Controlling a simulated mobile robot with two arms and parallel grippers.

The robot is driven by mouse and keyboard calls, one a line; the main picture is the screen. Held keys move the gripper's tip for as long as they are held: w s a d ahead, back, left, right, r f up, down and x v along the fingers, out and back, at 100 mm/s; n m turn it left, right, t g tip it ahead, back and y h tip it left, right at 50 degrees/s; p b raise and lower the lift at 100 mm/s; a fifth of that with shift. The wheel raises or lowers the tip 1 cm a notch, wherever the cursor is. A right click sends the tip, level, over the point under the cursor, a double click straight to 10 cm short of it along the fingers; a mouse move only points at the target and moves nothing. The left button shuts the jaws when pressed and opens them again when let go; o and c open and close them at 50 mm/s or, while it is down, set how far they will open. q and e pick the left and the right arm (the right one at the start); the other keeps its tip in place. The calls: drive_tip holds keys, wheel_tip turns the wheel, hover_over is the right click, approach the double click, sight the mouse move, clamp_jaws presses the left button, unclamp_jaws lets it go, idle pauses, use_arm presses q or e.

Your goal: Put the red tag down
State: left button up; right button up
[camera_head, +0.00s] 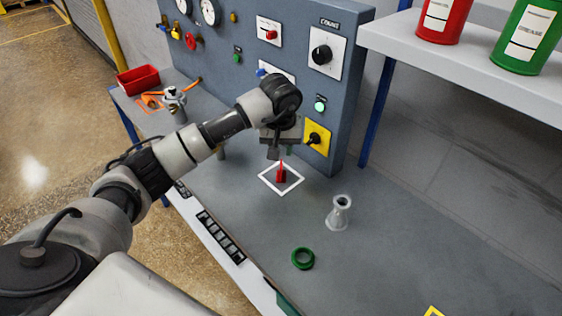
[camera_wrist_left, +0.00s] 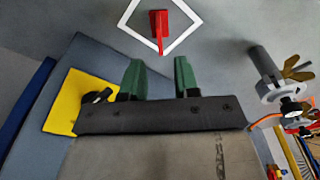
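The red tag (camera_head: 281,175) is inside the white square outline (camera_head: 263,181) on the grey bench top. In the left wrist view the tag (camera_wrist_left: 159,24) shows within the outline (camera_wrist_left: 128,22), ahead of the fingertips. My left gripper (camera_head: 281,152) is above and just behind the tag in the head view. In the wrist view its green fingers (camera_wrist_left: 160,66) are apart with nothing between them, so it is open and clear of the tag. My right gripper is not in view.
A blue-grey control panel with a yellow switch plate (camera_head: 317,139) stands close behind the left gripper. A metal flanged fitting (camera_head: 339,212) and a green ring (camera_head: 303,258) are on the bench to the right. A red bin (camera_head: 138,80) is at the back left.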

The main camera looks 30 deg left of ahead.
sight(281, 169)
use_arm(q)
drive_tip(key=shift+s+d+r, duration=0.1)
drive_tip(key=shift+s+r, duration=0.05)
drive_tip(key=shift+r, duration=1)
drive_tip(key=shift+s+d+r, duration=0.1)
drive_tip(key=shift+r, duration=1.05)
